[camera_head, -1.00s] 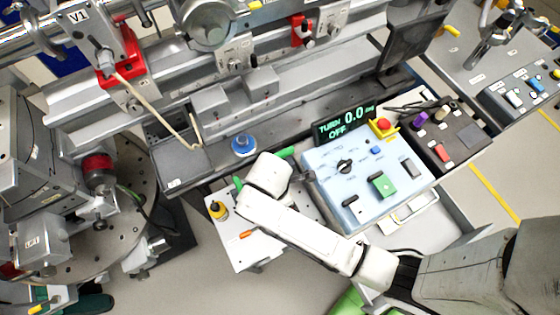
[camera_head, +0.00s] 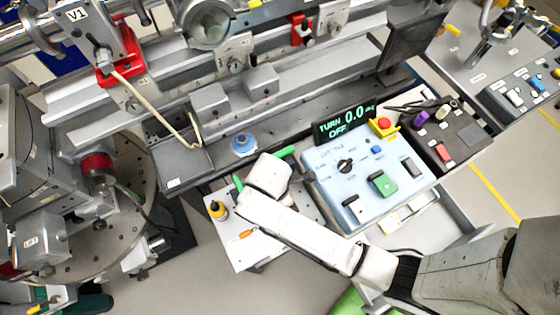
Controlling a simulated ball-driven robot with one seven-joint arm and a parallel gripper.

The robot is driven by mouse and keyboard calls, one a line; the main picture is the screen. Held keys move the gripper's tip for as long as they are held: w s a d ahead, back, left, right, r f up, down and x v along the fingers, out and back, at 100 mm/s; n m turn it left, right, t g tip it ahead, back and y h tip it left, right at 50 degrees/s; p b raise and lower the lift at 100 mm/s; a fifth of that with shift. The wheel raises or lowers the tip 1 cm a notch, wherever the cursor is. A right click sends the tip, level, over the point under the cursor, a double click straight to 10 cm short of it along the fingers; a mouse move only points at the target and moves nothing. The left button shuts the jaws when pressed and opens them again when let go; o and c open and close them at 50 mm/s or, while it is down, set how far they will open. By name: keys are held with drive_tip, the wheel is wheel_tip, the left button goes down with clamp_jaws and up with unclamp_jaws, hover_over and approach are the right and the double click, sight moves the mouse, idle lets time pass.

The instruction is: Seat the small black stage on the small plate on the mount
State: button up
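The white end of my arm (camera_head: 268,174) is over the small white perforated table, seen from above. The wrist hides my gripper's fingers and whatever is beneath them. A green piece shows on each side of the wrist; I cannot tell whether these belong to my gripper or to something under it. I cannot make out the small black stage. At the left is a round perforated table (camera_head: 122,228) with grey mounts and a red-and-black cylinder (camera_head: 98,168). I cannot tell which part there, if any, is the small plate on the mount.
The white table (camera_head: 230,254) holds a yellow-and-black bottle (camera_head: 217,210) and an orange item (camera_head: 246,234). A blue control box (camera_head: 350,200) with a display reading "TURN 0.0 OFF" (camera_head: 343,124) stands to the right. A blue round item (camera_head: 243,145) sits on the grey rail bench behind.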

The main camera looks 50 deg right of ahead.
drive_tip(key=shift+s+f, duration=0.1)
drive_tip(key=shift+f, duration=0.3)
idle(1.1)
drive_tip(key=o, duration=1.3)
drive_tip(key=shift+r, duration=0.1)
drive_tip(key=shift+w+r, duration=0.1)
drive_tip(key=shift+w, duration=0.1)
drive_tip(key=shift+r, duration=0.15)
drive_tip(key=r, duration=0.6)
drive_tip(key=a+r, duration=0.1)
drive_tip(key=r, duration=0.2)
drive_tip(key=shift+a+r, duration=0.1)
drive_tip(key=shift+r, duration=0.5)
drive_tip(key=shift+s, duration=0.1)
